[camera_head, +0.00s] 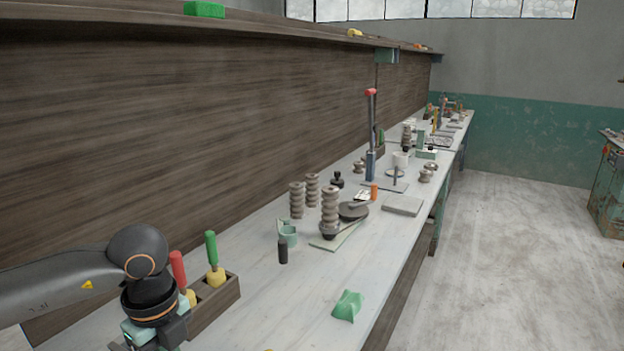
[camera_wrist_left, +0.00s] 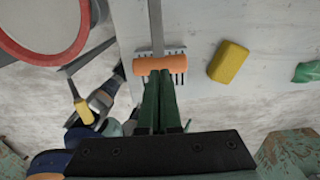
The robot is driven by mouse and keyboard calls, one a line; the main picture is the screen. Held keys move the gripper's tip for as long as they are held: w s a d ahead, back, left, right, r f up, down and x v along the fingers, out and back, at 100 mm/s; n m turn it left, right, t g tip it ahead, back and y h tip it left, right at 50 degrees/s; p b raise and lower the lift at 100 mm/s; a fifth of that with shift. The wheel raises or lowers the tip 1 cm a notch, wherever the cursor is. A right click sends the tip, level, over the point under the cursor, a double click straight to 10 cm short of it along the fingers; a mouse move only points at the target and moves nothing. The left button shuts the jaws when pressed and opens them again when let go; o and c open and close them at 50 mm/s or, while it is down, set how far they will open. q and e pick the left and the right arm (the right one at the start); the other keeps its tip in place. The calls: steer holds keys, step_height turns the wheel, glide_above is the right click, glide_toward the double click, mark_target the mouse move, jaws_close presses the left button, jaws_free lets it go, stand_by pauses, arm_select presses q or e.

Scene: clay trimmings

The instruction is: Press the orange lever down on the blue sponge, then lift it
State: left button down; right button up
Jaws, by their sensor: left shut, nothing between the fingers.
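My left gripper (camera_wrist_left: 159,78) is shut and empty in the left wrist view. Its dark green fingertips overlap the lower edge of an orange bar (camera_wrist_left: 154,64), which may be the lever; I cannot tell whether they touch it. A grey shaft runs up from the bar, and dark prongs or bristles show behind it. I see no clearly blue sponge; a yellow block (camera_wrist_left: 228,62) lies to the right of the bar. In the head view my left arm comes in from the left, with the gripper cut off by the bottom edge. My right gripper is not in view.
A wooden box (camera_head: 215,304) with red- and green-handled tools stands beside my left wrist. A green piece (camera_head: 347,305) lies near the bench (camera_head: 285,315) edge. Farther along stand ribbed columns (camera_head: 330,210) and a red-topped post (camera_head: 370,130). The front bench surface is mostly clear.

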arm_select(q)
steer(key=shift+r+p, duration=1.3)
steer(key=shift+r, duration=1.4)
steer(key=shift+f, duration=0.1)
